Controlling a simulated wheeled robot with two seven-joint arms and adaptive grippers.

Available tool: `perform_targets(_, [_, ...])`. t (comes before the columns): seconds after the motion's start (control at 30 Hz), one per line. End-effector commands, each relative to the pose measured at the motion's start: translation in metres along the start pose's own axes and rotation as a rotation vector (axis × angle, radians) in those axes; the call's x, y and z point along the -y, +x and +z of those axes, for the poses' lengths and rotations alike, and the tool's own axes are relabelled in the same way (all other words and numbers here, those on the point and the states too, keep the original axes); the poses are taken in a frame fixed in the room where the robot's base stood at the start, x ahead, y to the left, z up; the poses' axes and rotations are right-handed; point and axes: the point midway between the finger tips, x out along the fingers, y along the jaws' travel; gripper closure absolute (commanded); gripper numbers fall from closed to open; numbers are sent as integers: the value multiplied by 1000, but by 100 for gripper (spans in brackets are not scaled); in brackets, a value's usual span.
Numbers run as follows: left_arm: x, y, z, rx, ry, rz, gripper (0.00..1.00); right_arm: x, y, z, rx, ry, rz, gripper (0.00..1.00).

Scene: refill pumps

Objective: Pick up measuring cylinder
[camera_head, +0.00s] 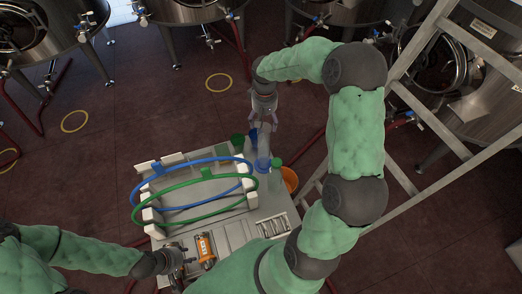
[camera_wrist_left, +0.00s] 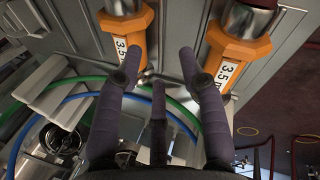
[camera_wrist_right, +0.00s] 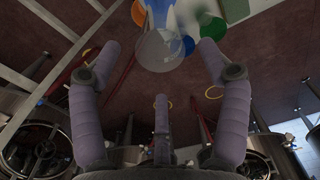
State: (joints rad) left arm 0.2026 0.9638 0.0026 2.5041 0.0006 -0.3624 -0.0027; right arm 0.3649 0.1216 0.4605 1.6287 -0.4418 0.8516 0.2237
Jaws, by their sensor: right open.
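The measuring cylinder (camera_head: 263,146) is clear with a blue base and stands upright at the back right of the grey cart. In the right wrist view its round clear mouth (camera_wrist_right: 160,52) lies between my fingertips. My right gripper (camera_head: 262,118) is open, just above the cylinder's top; whether the fingers touch it I cannot tell. My left gripper (camera_head: 188,262) is open and empty at the cart's front left, beside an orange part marked 3.5 (camera_head: 206,250). Two such orange parts show in the left wrist view (camera_wrist_left: 236,45).
The cart (camera_head: 232,236) carries blue (camera_head: 150,181) and green hose loops (camera_head: 150,214). Green and blue vessels and an orange bucket (camera_head: 290,180) crowd around the cylinder. A ladder (camera_head: 425,110) stands at right. Steel tanks line the back; red floor lies open at left.

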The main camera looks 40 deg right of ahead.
Motion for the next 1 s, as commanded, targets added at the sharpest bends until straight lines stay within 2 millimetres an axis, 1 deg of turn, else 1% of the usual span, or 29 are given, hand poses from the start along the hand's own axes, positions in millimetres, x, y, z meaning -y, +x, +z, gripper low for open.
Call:
perform_targets(0.03, [0,-1,0,0,0,0,60,0,10,1,5,0,-1,23])
perform_targets(0.1, [0,-1,0,0,0,0,60,0,19,0,3,0,-1,23])
perform_targets(0.2, [0,-2,0,0,0,0,60,0,29,0,3,-1,-1,23])
perform_targets(0.37, [-1,-2,0,-1,0,0,60,0,37,0,2,-1,-1,23])
perform_targets(0.7, [-3,-9,0,-1,0,0,60,-1,80,-2,2,-1,-2,23])
perform_targets(0.8, [-4,-10,0,-1,0,0,60,-1,84,-2,1,-1,-2,23])
perform_targets(1.0, [-3,-10,0,-1,0,0,60,-1,85,-2,-1,-1,-2,23])
